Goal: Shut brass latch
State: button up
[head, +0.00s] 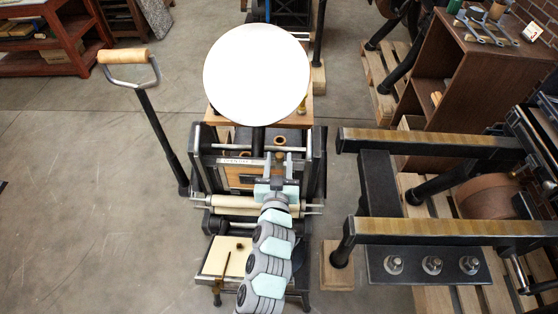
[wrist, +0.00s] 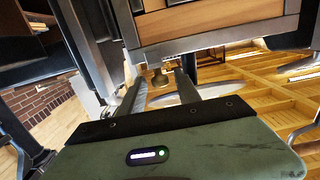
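The hand press (head: 198,160) stands in the middle of the head view, with a round white disc (head: 257,75) above it. A small brass piece (wrist: 160,78), probably the latch, shows in the wrist view below the metal-edged wooden panel (wrist: 215,22). My gripper (wrist: 161,76) points at it with its two dark fingers apart. The brass piece appears in the gap near the fingertips; I cannot tell whether either finger touches it. In the head view my gripper (head: 277,168) is over the front of the press and hides part of the panel.
A pale roller (head: 235,202) crosses the press below my gripper. A cream tray (head: 215,258) is at its front. A long handle (head: 160,125) rises at the left. Another heavy press (head: 445,230) on pallets stands close on the right. The floor at left is clear.

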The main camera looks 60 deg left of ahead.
jog(key=shift+o, duration=0.2)
jog(key=shift+d, duration=0.1)
jog(key=v, duration=1)
jog(key=shift+s+d, duration=0.25)
jog(key=shift+r, duration=0.1)
